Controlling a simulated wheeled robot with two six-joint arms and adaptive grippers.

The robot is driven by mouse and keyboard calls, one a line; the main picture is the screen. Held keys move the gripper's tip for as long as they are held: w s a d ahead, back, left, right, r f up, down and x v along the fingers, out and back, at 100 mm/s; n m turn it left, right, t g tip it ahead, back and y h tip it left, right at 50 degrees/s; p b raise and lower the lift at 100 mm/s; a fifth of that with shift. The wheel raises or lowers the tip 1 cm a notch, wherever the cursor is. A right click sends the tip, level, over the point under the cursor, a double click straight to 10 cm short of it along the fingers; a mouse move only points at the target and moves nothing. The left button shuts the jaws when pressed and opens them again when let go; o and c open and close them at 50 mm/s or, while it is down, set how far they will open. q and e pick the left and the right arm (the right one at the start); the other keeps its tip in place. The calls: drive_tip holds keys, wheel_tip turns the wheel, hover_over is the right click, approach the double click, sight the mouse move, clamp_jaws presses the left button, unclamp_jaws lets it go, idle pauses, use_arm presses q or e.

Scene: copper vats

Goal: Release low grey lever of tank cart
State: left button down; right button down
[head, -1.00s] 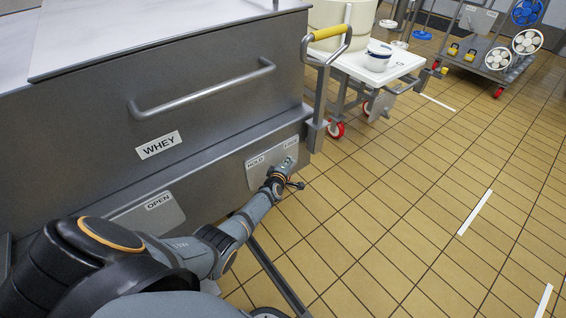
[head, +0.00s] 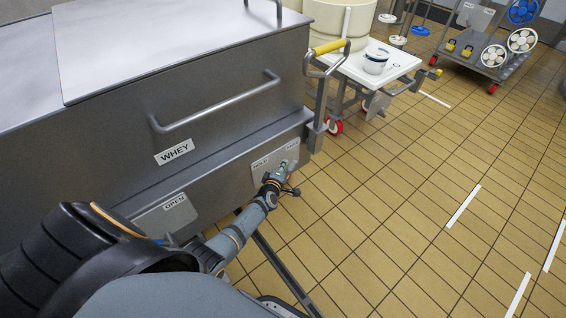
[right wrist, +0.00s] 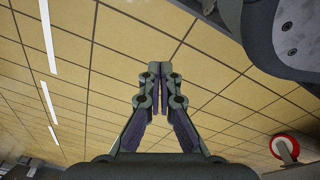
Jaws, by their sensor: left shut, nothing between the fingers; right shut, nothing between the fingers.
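The tank cart is a grey metal vat labelled WHEY (head: 215,130) at the left of the head view. Low on its side is a light plate (head: 261,172) with a label at each upper corner; the text is too small to read surely now. My left gripper (head: 283,169) is at this plate, shut and empty, seen small from behind. The grey lever cannot be told apart there; the gripper and wrist cover part of the plate. Whether the fingers touch anything is unclear. My right gripper (right wrist: 160,72) is shut and empty above the tiled floor in the right wrist view.
A second plate labelled OPEN (head: 164,218) is left on the vat. A long bar handle (head: 215,103) and a yellow-grip handle (head: 331,47) stick out. A white-topped cart (head: 385,68) and a wheeled rack (head: 480,62) stand behind. The tiled floor (head: 400,200) at right is free.

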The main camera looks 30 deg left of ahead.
use_arm(q)
drive_tip(key=shift+s+d+r, duration=0.25)
drive_tip(key=shift+s+r, duration=0.25)
drive_tip(key=shift+s, duration=0.05)
use_arm(e)
drive_tip(key=shift+s+d+f, duration=0.1)
drive_tip(key=shift+s+f, duration=0.2)
drive_tip(key=shift+s, duration=0.25)
drive_tip(key=shift+s+d+f, duration=0.1)
drive_tip(key=shift+s+f, duration=0.2)
drive_tip(key=shift+s, duration=0.25)
